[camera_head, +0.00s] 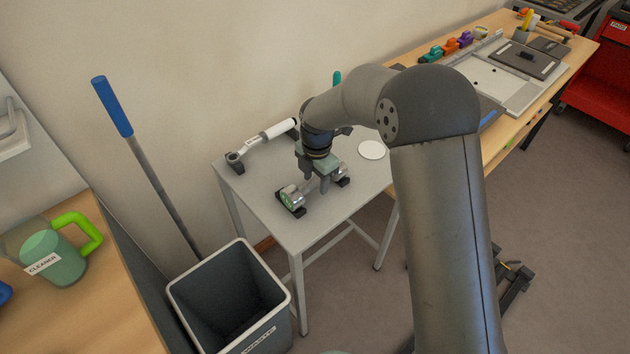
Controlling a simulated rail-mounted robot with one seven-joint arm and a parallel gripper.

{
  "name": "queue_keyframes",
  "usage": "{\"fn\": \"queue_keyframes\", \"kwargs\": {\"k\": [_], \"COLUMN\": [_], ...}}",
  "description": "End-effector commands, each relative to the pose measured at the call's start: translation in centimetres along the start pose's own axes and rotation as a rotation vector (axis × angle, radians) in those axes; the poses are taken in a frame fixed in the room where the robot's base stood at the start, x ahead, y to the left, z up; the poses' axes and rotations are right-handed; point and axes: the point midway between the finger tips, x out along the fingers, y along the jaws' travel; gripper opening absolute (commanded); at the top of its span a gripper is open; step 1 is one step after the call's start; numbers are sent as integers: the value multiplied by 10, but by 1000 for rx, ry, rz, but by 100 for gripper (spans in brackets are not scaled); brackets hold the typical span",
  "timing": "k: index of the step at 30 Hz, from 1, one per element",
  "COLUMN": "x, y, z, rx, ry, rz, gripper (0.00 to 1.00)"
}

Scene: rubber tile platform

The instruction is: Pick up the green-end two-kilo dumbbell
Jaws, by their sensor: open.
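A white-and-grey bar-shaped tool (268,139) lies behind on black supports. A white disc (371,150) lies to the right. A waste bin (228,302) stands in front-left of the table, and a blue-gripped pole (147,165) leans behind it. A wooden bench (500,149) stands right.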

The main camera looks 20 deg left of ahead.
Motion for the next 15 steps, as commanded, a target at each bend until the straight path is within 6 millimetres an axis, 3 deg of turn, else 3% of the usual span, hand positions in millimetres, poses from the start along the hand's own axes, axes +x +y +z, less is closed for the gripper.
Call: {"fn": "queue_keyframes", "kwargs": {"k": [7,12,15], "x": [2,1,1], "y": [0,0,0], "z": [0,0,0], "rx": [0,0,0], "ry": [0,0,0], "rz": [1,1,1], "gripper": [45,0,0]}}
